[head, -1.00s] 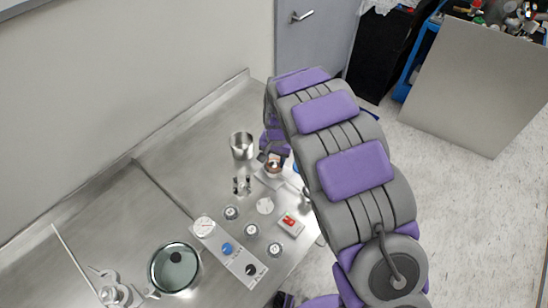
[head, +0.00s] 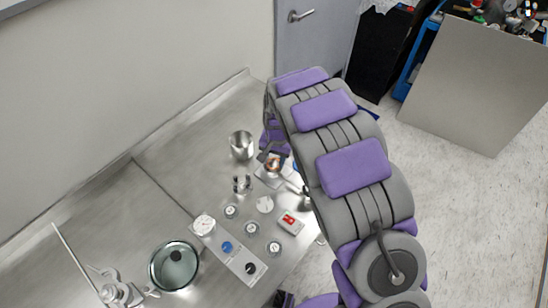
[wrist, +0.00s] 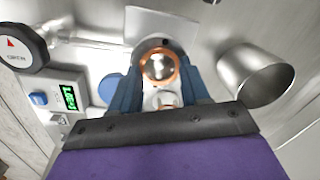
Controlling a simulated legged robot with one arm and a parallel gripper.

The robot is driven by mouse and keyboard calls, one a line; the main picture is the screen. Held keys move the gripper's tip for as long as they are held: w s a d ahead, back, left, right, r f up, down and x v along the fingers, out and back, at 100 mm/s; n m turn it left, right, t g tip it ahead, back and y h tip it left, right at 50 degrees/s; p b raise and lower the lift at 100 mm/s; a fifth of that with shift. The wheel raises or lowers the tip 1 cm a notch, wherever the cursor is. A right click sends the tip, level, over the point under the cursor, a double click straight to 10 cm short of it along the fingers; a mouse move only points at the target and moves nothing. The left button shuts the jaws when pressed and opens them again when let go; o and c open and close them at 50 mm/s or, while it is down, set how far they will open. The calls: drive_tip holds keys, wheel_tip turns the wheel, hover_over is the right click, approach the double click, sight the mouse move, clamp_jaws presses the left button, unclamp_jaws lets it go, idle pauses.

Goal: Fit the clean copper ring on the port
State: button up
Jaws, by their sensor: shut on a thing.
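The copper ring (wrist: 143,65) lies between the blue-grey fingertips of my gripper (wrist: 160,72), which is shut on it. A shiny metal round shows inside the ring in the wrist view; I cannot tell whether the ring sits around it or above it. In the head view the ring (head: 273,164) is a small copper spot beside my gripper (head: 268,155), partly hidden by my arm. A small upright metal fitting (head: 242,184) stands to its left; I cannot tell whether it is the port.
A steel cup (head: 241,146) stands close behind the fitting. A pale square (head: 266,179) lies under the gripper area. Near the front are a white disc (head: 265,205), a red switch box (head: 290,223), a control panel (head: 235,252) and a round glass-topped chamber (head: 174,266).

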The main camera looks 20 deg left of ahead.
drive_tip(key=o, duration=0.8)
drive_tip(key=shift+f, duration=0.1)
drive_tip(key=shift+c, duration=0.2)
drive_tip(key=o, duration=0.4)
drive_tip(key=shift+s+a, duration=0.1)
drive_tip(key=shift+c, duration=0.2)
drive_tip(key=shift+f, duration=0.1)
drive_tip(key=shift+d, duration=0.35)
wheel_tip(320, 180, up, 18)
drive_tip(key=p, duration=0.2)
drive_tip(key=shift+d+f, duration=0.15)
drive_tip(key=shift+d, duration=0.25)
drive_tip(key=shift+a, duration=0.15)
